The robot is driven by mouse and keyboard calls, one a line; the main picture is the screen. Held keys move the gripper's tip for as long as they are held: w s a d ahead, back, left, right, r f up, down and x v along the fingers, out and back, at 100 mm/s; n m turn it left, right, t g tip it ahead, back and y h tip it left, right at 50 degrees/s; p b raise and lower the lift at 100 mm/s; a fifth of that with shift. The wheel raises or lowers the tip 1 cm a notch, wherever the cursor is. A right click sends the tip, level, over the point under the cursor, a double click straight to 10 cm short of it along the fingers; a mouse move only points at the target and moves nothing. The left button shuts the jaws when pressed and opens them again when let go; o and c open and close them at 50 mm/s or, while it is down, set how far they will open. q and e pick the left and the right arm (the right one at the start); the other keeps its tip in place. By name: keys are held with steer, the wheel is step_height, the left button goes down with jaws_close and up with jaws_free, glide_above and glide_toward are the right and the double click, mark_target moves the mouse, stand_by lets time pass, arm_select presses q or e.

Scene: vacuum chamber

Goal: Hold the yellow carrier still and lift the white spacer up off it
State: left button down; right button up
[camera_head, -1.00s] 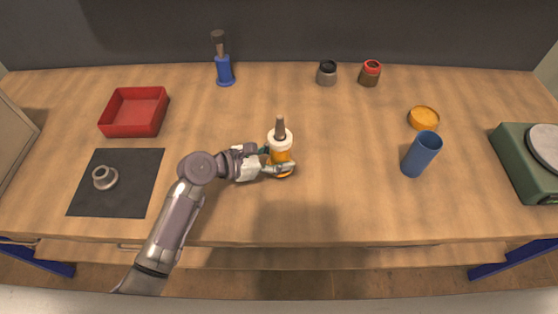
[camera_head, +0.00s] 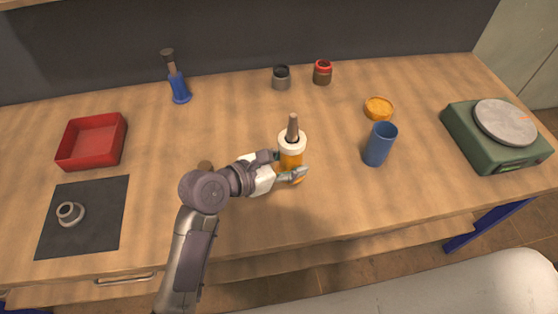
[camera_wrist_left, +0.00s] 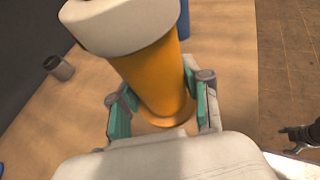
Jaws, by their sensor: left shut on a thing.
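The yellow carrier (camera_head: 291,160) stands roughly upright near the middle of the workbench. The white spacer (camera_head: 291,142) sits around its top, with a brown tapered post (camera_head: 293,125) rising through it. My left gripper (camera_head: 284,168) is shut on the carrier's body, below the spacer. In the left wrist view the teal pads lie on either side of the yellow carrier (camera_wrist_left: 152,78), and the white spacer (camera_wrist_left: 120,25) is above. I cannot tell whether the carrier's base touches the bench. A dark shape at the wrist view's right edge may be my right gripper (camera_wrist_left: 299,137); its jaws are unclear.
A blue cup (camera_head: 380,144) and a yellow dish (camera_head: 379,108) stand right of the carrier, with a green scale (camera_head: 492,143) beyond. A red tray (camera_head: 91,141) and a dark mat (camera_head: 84,226) with a grey ring part are left.

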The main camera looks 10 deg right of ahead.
arm_select(q)
steer(key=shift+r, duration=0.15)
steer(key=shift+w+a+f, duration=0.15)
steer(key=shift+a+f, duration=0.1)
steer(key=shift+f, duration=0.1)
steer(key=shift+w+a+f+b, duration=0.15)
steer(key=shift+w+a+f, duration=0.3)
steer(key=shift+a+f, duration=0.3)
steer(key=shift+w+a+f+b, duration=0.15)
steer(key=shift+w+a+f, duration=0.25)
steer(key=shift+a+f, duration=0.3)
steer(key=shift+w+a+f+b, duration=0.15)
steer(key=shift+w+a+f, duration=0.3)
steer(key=shift+a+f, duration=0.3)
steer(key=shift+w+a+f+b, duration=0.3)
steer(key=shift+w+a+f, duration=0.2)
steer(key=shift+a+f, duration=0.35)
steer(key=shift+w+a+f+b, duration=0.35)
steer(key=shift+w+a+f, duration=0.15)
steer(key=shift+a+f, duration=0.35)
steer(key=shift+w+a+f+b, duration=0.3)
steer(key=shift+w+a+f, duration=0.2)
steer(key=shift+a+f, duration=0.35)
steer(key=shift+f, duration=0.1)
steer(key=shift+f, duration=0.25)
